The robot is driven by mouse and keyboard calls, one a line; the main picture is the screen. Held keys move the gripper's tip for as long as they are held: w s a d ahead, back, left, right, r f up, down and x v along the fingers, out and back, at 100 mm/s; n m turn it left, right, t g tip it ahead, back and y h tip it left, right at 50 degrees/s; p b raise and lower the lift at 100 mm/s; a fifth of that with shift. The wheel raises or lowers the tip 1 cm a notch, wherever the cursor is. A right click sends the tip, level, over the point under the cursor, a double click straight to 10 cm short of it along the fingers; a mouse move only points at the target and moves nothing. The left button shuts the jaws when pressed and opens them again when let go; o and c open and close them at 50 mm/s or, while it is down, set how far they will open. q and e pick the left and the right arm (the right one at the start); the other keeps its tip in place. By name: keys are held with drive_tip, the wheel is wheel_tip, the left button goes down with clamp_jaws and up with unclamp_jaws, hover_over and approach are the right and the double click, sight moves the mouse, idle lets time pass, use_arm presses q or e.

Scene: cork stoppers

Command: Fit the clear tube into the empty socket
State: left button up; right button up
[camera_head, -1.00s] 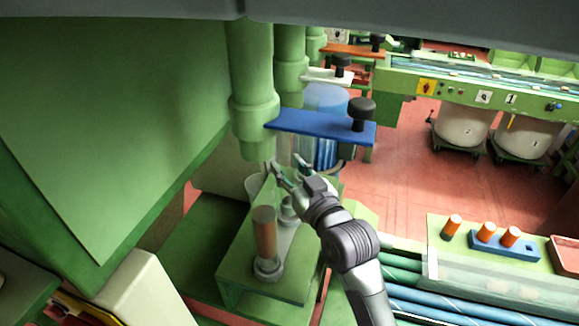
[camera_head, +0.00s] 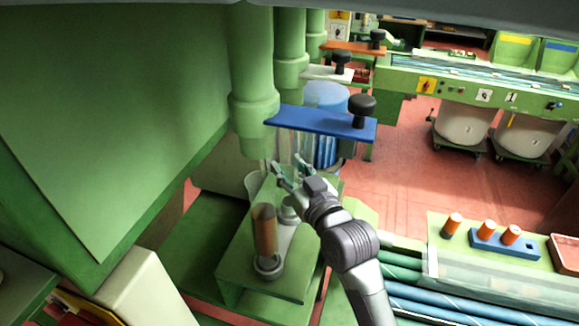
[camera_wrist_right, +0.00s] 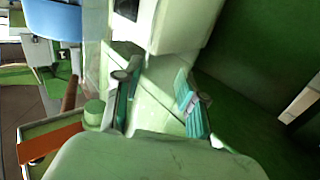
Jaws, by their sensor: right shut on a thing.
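My right gripper (camera_head: 290,175) is below the blue plate and beside the green column. It is shut on the clear tube (camera_head: 294,147), which shows faintly as a pale upright shape at the fingers. Its lower end is hard to make out. The empty socket (camera_head: 289,212), a grey ring, is on the green stand below the gripper, and the gripper is apart from it. A brown-filled tube (camera_head: 264,229) stands upright in the front socket (camera_head: 267,267). In the right wrist view both fingers (camera_wrist_right: 157,100) show, but the tube between them is unclear. My left gripper is not in view.
The blue plate (camera_head: 315,122) with a black knob (camera_head: 361,110) overhangs close above the gripper. The thick green column (camera_head: 252,90) is close on the left. At right, a blue rack (camera_head: 505,245) holds orange stoppers. Red floor (camera_head: 400,200) is open beyond.

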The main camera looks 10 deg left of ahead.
drive_tip(key=shift+f+b, duration=0.5)
drive_tip(key=shift+f, duration=0.5)
idle(0.9)
drive_tip(key=o, duration=1.2)
drive_tip(key=shift+s, duration=0.1)
drive_tip(key=v, duration=1.2)
